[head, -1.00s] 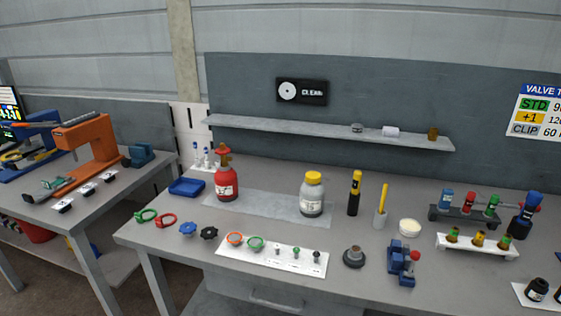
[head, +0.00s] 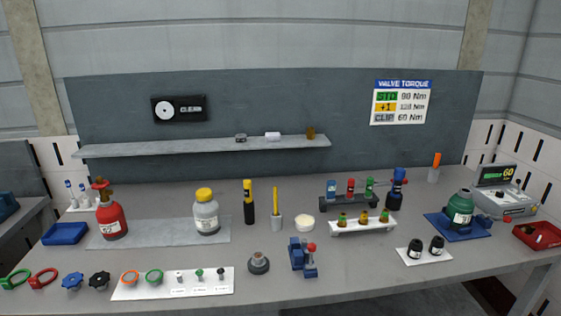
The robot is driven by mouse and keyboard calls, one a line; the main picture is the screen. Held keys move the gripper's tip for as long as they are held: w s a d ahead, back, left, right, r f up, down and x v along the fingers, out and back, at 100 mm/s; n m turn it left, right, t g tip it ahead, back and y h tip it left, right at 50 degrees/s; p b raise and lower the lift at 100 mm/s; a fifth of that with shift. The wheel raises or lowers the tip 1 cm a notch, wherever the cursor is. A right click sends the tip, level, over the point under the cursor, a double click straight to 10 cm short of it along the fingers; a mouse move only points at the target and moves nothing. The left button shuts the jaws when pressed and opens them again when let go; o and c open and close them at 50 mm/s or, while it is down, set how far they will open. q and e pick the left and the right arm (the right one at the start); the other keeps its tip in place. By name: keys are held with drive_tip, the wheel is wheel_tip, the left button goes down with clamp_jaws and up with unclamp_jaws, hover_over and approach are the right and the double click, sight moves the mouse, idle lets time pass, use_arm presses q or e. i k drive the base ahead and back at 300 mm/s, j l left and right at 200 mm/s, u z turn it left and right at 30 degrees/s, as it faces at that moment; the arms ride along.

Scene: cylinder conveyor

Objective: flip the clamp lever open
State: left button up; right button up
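A small blue device with a red knob (head: 303,257) stands near the front middle of the bench; it looks like a clamp or vise. At the right, a green cylinder with a white label (head: 460,208) stands on a blue base (head: 437,222). Some blue parts lie around its foot, but they are too small to tell whether one is a clamp lever or how it is set. Neither of my grippers is in view.
A red cylinder (head: 112,220) and a grey cylinder with a yellow cap (head: 207,215) stand at the left on the bench (head: 330,258).

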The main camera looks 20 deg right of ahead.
sight(507, 219)
drive_tip(key=z, duration=2.15)
